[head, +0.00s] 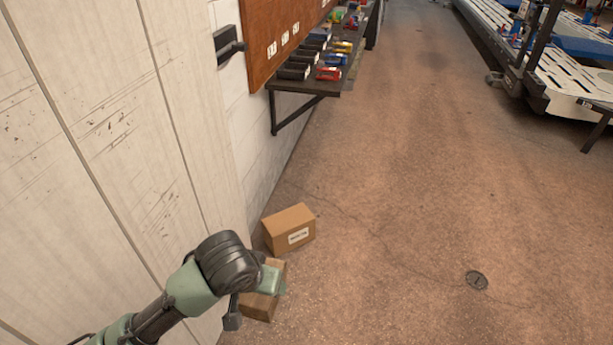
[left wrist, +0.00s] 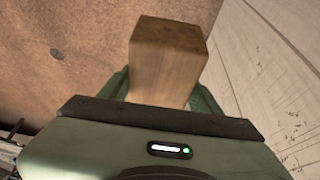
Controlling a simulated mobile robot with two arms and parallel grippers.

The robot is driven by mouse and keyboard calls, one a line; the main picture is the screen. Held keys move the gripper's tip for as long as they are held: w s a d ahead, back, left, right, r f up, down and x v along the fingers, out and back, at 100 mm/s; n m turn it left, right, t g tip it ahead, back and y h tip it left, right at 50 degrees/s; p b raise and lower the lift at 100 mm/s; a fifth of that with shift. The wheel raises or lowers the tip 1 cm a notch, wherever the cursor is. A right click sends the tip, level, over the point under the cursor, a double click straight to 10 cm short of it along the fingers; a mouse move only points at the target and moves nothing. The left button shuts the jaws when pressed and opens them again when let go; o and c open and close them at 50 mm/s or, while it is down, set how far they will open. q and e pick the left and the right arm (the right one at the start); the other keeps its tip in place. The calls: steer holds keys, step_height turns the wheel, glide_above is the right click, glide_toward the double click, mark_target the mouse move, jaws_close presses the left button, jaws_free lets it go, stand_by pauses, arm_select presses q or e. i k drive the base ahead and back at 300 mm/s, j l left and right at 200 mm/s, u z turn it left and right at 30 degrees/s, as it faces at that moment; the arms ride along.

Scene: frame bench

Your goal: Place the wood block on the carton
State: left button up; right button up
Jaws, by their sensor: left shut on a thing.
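The wood block (left wrist: 168,62) shows in the left wrist view, its end face and grained side toward the camera. My left gripper (head: 273,281) is shut on it, with a green finger at each side. In the head view the gripper is at the lower middle, close to the wall. A brown carton (head: 289,229) with a white label stands on the floor just beyond the gripper, apart from it. Another brown box-like shape (head: 258,306) shows around and below the gripper, partly hidden by it; I cannot tell whether it is the block or a second box. My right gripper is not in view.
A pale panelled wall (head: 110,120) runs along the left. A dark shelf (head: 335,88) with bins and coloured items juts from it above the floor. A drain cover (head: 476,280) lies on the open floor to the right. A white wheeled frame (head: 570,85) stands at top right.

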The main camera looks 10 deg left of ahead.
mark_target(289, 218)
steer(key=i+z, duration=0.15)
steer(key=i, duration=0.55)
steer(key=i+z, duration=0.2)
steer(key=i, duration=0.5)
steer(key=i+j+z, duration=0.15)
steer(key=i, duration=0.5)
